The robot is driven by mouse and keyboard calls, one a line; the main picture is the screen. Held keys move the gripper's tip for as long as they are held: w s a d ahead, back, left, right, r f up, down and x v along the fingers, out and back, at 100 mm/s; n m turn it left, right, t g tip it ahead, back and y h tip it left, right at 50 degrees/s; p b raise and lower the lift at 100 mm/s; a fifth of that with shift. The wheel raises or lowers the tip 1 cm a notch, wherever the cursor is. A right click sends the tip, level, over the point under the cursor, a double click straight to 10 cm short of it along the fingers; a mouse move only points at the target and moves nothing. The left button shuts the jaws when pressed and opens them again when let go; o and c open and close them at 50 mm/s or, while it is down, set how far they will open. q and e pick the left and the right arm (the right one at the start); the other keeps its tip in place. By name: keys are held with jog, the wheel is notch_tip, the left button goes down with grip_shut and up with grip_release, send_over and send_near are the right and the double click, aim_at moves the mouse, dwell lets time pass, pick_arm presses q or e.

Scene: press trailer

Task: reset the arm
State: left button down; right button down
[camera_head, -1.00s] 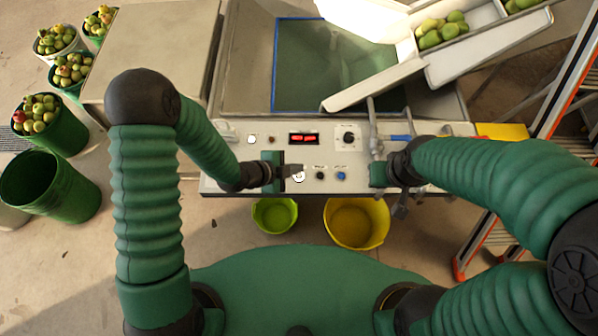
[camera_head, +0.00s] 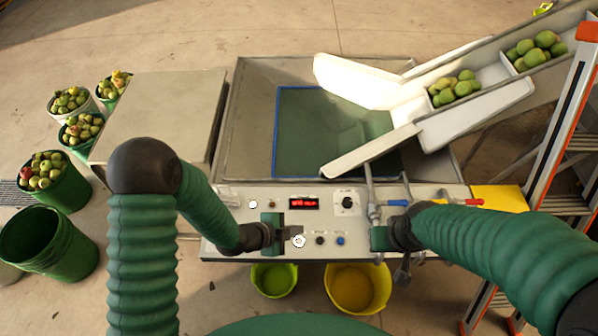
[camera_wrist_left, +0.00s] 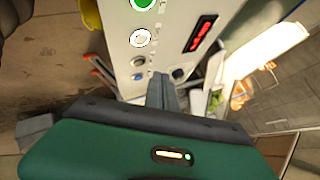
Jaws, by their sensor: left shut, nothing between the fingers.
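The white control panel (camera_head: 328,212) runs across the front of the press, with a red display (camera_head: 304,203), a black dial (camera_head: 347,202) and several buttons. My left gripper (camera_head: 295,231) is shut and empty, in front of the panel near a white button (camera_head: 299,241). In the left wrist view its closed fingers (camera_wrist_left: 162,91) point at the panel, which shows a white button (camera_wrist_left: 140,38) and a lit green button (camera_wrist_left: 142,4). My right gripper (camera_head: 380,239) is at the panel's right part, by the pipes; its fingers cannot be made out.
A blue-framed tray (camera_head: 320,135) lies behind the panel, with a white chute (camera_head: 450,130) of green fruit above it. Green (camera_head: 274,280) and yellow (camera_head: 352,290) buckets stand below the panel. A ladder (camera_head: 565,110) is at right. Fruit buckets (camera_head: 62,185) stand at left.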

pick_arm(q)
jog(key=s+a+r+n+y, duration=0.1)
jog(key=a+r+n+y, duration=0.2)
jog(key=a+r+n, duration=0.4)
jog(key=s+a+r+n+y, duration=0.15)
jog(key=a+n+y, duration=0.3)
jog(key=a, duration=0.45)
jog(key=s+a+r+n+g, duration=0.2)
jog(key=s+r+n, duration=0.3)
jog(key=s+n, duration=0.2)
jog(key=shift+s+a+n+g, duration=0.4)
jog(key=shift+n, duration=0.25)
jog(key=shift+s+r, duration=0.2)
